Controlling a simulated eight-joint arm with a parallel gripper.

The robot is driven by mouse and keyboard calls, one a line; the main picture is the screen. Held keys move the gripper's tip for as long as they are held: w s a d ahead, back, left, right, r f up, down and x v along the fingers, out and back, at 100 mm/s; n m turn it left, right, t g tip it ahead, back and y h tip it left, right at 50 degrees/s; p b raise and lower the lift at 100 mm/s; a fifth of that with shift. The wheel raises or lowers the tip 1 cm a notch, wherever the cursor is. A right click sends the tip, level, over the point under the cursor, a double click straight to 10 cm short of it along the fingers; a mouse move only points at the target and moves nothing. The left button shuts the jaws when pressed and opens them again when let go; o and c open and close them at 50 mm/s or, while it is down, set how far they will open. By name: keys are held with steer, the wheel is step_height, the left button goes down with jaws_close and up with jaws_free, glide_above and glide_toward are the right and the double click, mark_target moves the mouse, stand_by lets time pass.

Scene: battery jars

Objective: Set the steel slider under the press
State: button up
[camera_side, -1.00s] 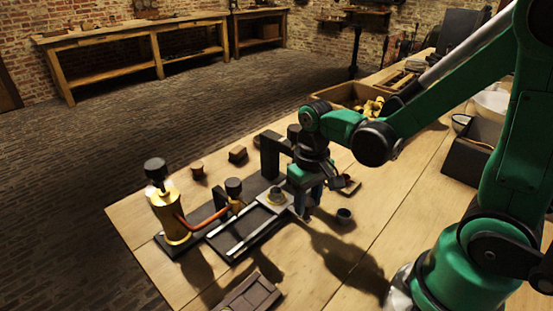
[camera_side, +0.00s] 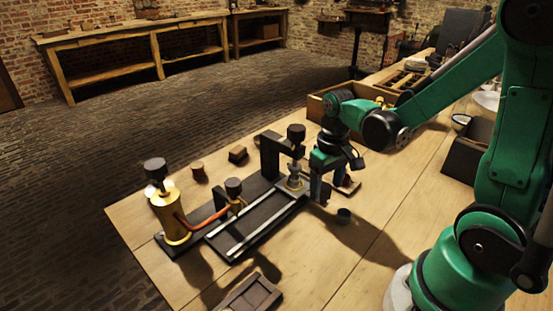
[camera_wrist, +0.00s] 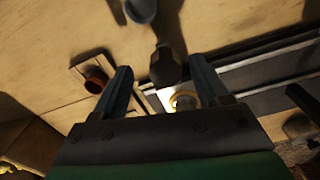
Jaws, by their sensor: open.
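The steel slider (camera_side: 294,184), a pale plate with a brass ring on top, sits at the right end of the railed black base, below the head of the press. The press is a black arched frame (camera_side: 271,153) with a dark knob (camera_side: 296,132). My gripper (camera_side: 321,197) is just right of the slider, fingers pointing down and apart. In the wrist view the slider (camera_wrist: 167,104) shows between my open fingers (camera_wrist: 162,68), with the press knob (camera_wrist: 166,67) nearer the camera. Exact centring under the press, and any finger contact, cannot be told.
A brass cylinder (camera_side: 168,215) with a red pipe stands at the base's left end. A wooden frame (camera_side: 252,294) is at the front edge. Bare tabletop lies right of the rails.

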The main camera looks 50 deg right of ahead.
steer(key=shift+r, duration=2.85)
steer(key=shift+a, duration=0.1)
steer(key=a+r+n+t, duration=0.2)
steer(key=a+r+t, duration=0.1)
steer(key=a+t, duration=0.4)
steer(key=shift+w+a+r, duration=0.2)
steer(key=shift+w+a, duration=0.05)
steer(key=shift+a, duration=0.15)
